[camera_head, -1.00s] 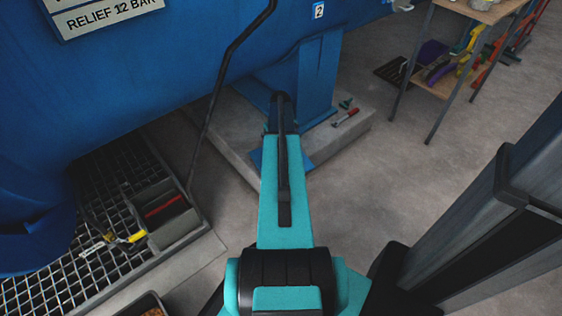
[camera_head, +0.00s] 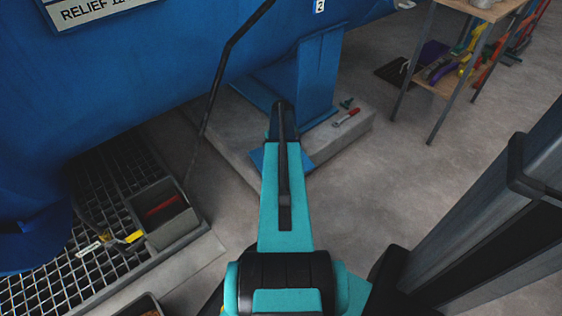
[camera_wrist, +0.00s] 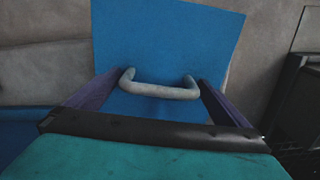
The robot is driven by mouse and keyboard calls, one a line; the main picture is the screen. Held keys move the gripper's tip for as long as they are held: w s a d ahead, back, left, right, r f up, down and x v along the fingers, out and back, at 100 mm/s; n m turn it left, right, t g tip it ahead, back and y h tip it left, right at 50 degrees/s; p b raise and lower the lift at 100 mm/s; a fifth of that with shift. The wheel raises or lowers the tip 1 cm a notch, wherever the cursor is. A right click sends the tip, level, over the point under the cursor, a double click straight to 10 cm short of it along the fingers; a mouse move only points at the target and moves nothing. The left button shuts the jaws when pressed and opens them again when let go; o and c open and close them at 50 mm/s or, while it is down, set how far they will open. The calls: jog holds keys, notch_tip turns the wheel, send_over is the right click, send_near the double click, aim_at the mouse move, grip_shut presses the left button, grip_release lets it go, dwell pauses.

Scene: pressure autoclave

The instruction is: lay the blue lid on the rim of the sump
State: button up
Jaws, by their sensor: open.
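The blue lid (camera_wrist: 168,45) fills the middle of the wrist view, a flat blue plate with a grey bar handle (camera_wrist: 160,90). In the head view, parts of a blue plate (camera_head: 298,158) show at either side of my arm's end, at the concrete plinth's near edge. My gripper (camera_wrist: 160,82) is open, with a purple finger near each end of the handle. I cannot tell whether the fingers touch it. An open grey box (camera_head: 182,228) with a red item inside stands by the floor grating at left. I cannot tell whether it is the sump.
A large blue vessel (camera_head: 120,70) overhangs the grating (camera_head: 60,285) and plinth (camera_head: 222,135). A dark bent rod (camera_head: 216,85) stands left of my arm. A red-handled tool (camera_head: 346,118) lies on the plinth. A wooden bench (camera_head: 437,80) is at the upper right; the floor before it is clear.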

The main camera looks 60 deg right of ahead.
dwell(0.4)
jog(key=c, duration=1.6)
jog(key=shift+c, duration=0.3)
jog(key=shift+r, duration=0.1)
jog(key=shift+r+p, duration=0.95)
jog(key=shift+r, duration=0.8)
jog(key=s+a+r+p, duration=0.1)
jog(key=s+a+p, duration=0.2)
jog(key=s+a, duration=0.7)
jog(key=shift+s+a+r, duration=0.2)
jog(key=shift+s, duration=0.85)
jog(key=shift+w+a, duration=0.1)
jog(key=shift+w, duration=0.05)
